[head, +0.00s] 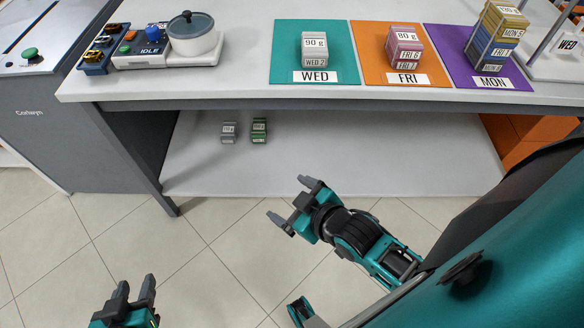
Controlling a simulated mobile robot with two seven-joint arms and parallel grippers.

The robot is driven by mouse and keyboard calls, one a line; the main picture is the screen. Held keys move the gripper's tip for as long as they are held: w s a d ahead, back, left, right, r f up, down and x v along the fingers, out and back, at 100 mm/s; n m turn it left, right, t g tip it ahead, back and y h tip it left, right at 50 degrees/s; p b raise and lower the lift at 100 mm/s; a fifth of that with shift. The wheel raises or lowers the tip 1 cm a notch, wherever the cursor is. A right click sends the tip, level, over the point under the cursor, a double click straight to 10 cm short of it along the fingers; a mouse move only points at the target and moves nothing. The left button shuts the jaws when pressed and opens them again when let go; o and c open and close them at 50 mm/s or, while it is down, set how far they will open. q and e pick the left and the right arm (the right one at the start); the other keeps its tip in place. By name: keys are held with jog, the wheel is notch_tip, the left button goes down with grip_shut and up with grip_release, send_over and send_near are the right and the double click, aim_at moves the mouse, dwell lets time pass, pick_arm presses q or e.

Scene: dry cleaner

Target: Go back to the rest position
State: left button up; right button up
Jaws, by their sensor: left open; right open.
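My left gripper (134,292) is low at the bottom left of the head view, over the tiled floor. It is open and empty, its two fingers pointing up the picture. My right gripper (290,200) is near the middle, in front of the lower shelf's front edge. It is open and empty, its fingers pointing to the upper left. Both grippers are apart from the table and from every object.
The white table (240,88) carries a teal WED mat (285,45), an orange FRI mat (375,40) and a purple MON mat (455,70), each with stacked blocks. A pot (195,40) stands left. The lower shelf (350,150) holds two small stacks. Floor between the grippers is clear.

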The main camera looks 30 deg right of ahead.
jog(key=s+m, duration=0.1)
jog(key=a+m, duration=0.1)
jog(key=shift+s+a+f+m+y, duration=0.1)
jog(key=shift+s+f+m+y, duration=0.1)
jog(key=shift+s+m+y, duration=0.15)
